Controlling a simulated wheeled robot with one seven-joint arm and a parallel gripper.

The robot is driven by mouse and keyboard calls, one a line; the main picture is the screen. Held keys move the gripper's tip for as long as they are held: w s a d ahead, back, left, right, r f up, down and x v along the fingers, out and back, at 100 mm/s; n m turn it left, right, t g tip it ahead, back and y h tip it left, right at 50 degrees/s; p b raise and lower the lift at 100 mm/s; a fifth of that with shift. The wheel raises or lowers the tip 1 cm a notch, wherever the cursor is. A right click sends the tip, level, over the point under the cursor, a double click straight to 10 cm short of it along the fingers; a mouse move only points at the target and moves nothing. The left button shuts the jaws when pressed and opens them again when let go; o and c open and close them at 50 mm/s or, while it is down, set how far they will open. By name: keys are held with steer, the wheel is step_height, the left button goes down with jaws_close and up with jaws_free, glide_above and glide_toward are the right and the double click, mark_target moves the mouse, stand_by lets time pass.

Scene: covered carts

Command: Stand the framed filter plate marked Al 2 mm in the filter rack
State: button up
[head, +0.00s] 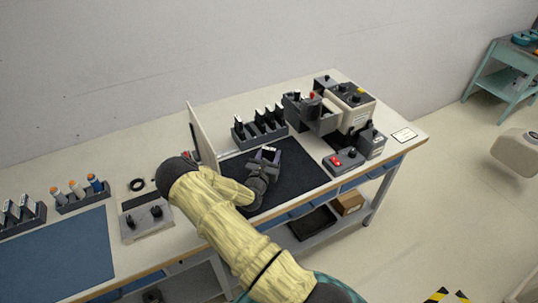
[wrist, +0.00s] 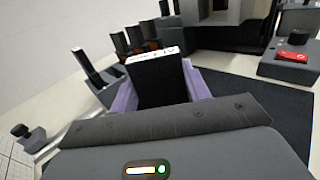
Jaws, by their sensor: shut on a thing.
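My gripper (head: 264,158) is over the black mat and shut on a dark framed plate with a white top label (head: 269,149). In the wrist view the plate (wrist: 161,85) stands up between the purple fingers of my gripper (wrist: 160,98). Its label is too small to read. A dark rack (head: 240,134) with several upright, white-topped plates stands behind the mat, beyond my gripper and apart from it. In the wrist view, plates (wrist: 88,66) show beyond the held one; the held plate and my gripper hide part of that area.
A pale upright panel (head: 201,135) stands left of the black mat (head: 300,170). A grey-and-beige apparatus (head: 348,110) and a control box with a red switch (head: 343,161) stand to the right. Another plate rack (head: 22,222) and a blue mat (head: 65,255) lie at far left.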

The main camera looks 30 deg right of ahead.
steer(key=shift+f, duration=0.15)
steer(key=o, duration=0.9)
steer(key=shift+w, duration=0.1)
steer(key=shift+o, duration=0.7)
steer(key=shift+d, duration=0.15)
steer(key=shift+a, duration=0.3)
steer(key=b+v, duration=0.3)
steer(key=v, duration=0.9)
steer(key=shift+d, duration=0.1)
